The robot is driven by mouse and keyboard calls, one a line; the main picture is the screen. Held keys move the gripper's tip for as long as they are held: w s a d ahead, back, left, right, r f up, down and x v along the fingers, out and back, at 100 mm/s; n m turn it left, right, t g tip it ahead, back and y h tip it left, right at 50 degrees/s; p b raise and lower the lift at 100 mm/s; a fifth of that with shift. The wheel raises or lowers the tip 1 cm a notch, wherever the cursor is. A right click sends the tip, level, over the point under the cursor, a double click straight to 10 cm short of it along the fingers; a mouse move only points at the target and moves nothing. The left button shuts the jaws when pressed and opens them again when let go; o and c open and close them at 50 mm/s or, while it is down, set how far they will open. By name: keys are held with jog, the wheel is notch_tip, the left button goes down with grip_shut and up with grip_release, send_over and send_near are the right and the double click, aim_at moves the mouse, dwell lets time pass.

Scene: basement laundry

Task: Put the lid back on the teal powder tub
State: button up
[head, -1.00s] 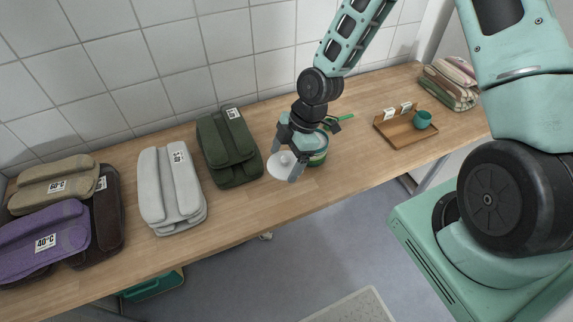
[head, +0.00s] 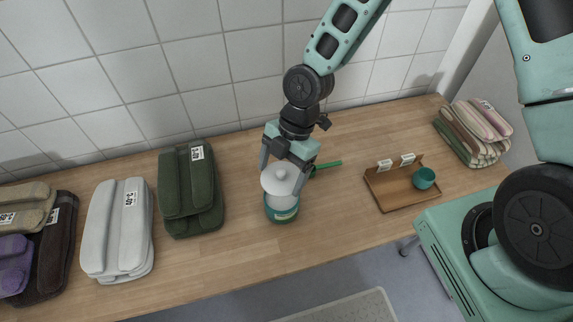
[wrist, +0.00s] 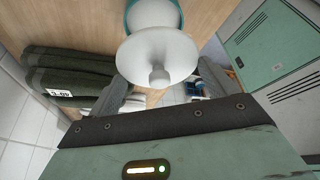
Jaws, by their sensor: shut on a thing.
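The white round lid (head: 279,181) with a small knob is held between the fingers of my gripper (head: 283,172). The teal powder tub (head: 284,214) stands upright on the bench beneath it, and the lid hides part of its top. In the wrist view the lid (wrist: 157,58) is large, knob towards me, and covers part of the tub (wrist: 130,17), whose white inside shows past the lid's edge. The lid appears to be above the tub; I cannot tell whether they touch.
A green handle (head: 328,165) lies behind the tub at right. A brown tray (head: 392,197) with a teal cup (head: 424,178) is further right, near folded striped cloths (head: 472,135). Dark green towels (head: 191,190) and light grey towels (head: 117,230) lie left. The bench front is clear.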

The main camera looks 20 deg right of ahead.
notch_tip(320, 180, down, 6)
jog(key=b, duration=0.5)
jog(key=shift+f, duration=0.2)
dwell(1.3)
jog(key=shift+f, duration=0.15)
dwell(1.4)
jog(key=o, duration=0.8)
jog(key=shift+o, duration=0.2)
jog(key=shift+p, duration=0.3)
